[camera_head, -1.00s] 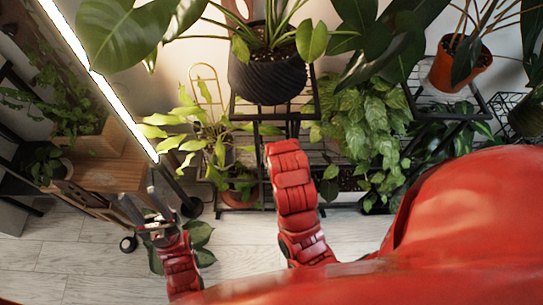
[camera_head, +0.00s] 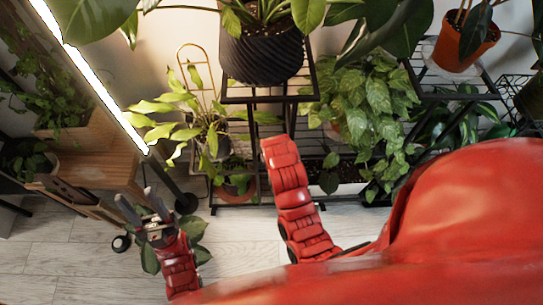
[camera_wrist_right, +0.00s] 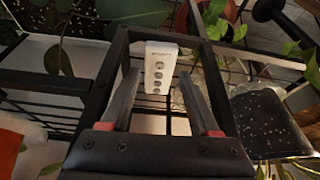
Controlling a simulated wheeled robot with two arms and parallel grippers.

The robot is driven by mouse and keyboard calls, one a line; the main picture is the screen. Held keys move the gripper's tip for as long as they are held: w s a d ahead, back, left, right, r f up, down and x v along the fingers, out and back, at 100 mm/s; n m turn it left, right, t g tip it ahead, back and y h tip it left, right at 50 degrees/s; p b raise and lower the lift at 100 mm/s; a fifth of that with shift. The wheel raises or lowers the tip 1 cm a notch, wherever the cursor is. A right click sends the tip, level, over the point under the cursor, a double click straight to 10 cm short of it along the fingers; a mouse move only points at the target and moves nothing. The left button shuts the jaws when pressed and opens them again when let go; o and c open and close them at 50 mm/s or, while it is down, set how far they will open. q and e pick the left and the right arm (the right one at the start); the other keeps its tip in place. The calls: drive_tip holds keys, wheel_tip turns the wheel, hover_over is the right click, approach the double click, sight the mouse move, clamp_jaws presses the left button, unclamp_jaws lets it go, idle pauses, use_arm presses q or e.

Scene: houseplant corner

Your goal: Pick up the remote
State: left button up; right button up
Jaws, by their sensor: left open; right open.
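A white remote (camera_wrist_right: 158,98) with several dark round buttons shows in the right wrist view. My right gripper (camera_wrist_right: 158,73) is open, with one finger on each side of the remote and visible gaps between. I cannot tell how far the remote lies beyond the fingers. In the head view I cannot make out the remote or the right gripper's fingers. My left gripper (camera_head: 134,198) is open and empty, over the floor at the lower left.
A black wire plant stand (camera_head: 262,98) carries a dark ribbed pot (camera_head: 262,55). An orange pot (camera_head: 466,40) stands at the upper right. A wooden cabinet (camera_head: 95,165) and a bright tube lamp (camera_head: 85,75) are at left. Bare floor (camera_head: 235,240) shows in front.

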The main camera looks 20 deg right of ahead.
drive_tip(key=x, duration=0.3)
drive_tip(key=shift+w+f, duration=0.1)
clamp_jaws()
